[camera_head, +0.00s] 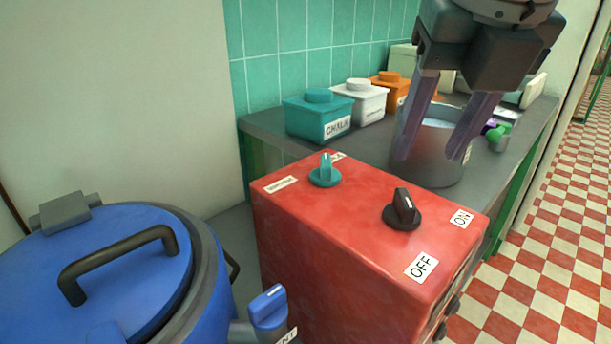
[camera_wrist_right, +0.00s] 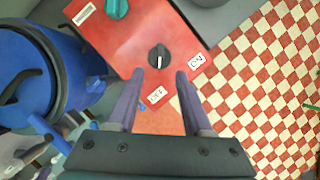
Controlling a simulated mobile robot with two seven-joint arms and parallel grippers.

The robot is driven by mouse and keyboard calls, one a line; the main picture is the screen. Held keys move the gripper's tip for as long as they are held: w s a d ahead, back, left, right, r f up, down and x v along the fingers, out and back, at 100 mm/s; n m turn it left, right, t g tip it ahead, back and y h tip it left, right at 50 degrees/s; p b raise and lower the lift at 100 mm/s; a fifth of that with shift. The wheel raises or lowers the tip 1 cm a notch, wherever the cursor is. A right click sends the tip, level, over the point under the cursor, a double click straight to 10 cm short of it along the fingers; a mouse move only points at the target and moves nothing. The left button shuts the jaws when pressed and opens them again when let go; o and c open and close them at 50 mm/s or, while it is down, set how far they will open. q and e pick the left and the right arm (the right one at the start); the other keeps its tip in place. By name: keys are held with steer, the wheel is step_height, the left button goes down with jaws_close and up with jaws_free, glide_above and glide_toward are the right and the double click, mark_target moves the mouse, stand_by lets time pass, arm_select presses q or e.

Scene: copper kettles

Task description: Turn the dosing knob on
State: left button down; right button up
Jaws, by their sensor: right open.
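A black knob (camera_head: 402,210) sits on top of a red box (camera_head: 330,220), with an OFF label (camera_head: 421,267) and an ON label (camera_head: 462,218) near it. In the right wrist view the black knob (camera_wrist_right: 159,56) carries a pale pointer mark on the side towards the OFF label (camera_wrist_right: 157,95). A teal knob (camera_head: 325,172) stands further back on the same box; its label is too small to read. My right gripper (camera_head: 430,155) is open and empty, above the box. In the wrist view its fingertips (camera_wrist_right: 160,76) lie either side of the black knob's near side, apart from it. My left gripper is not in view.
A blue lidded drum (camera_head: 130,255) with a black handle and a blue valve lever (camera_head: 268,308) stand left of the box. Behind are a metal pot (camera_head: 433,170) and several lidded canisters, one a teal CHALK canister (camera_head: 318,116), on a grey counter. Checkered floor lies open at right.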

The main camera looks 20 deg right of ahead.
mark_target(406, 196)
steer(key=x, duration=0.9)
steer(key=shift+b, duration=0.35)
steer(key=shift+s, duration=0.1)
jaws_close()
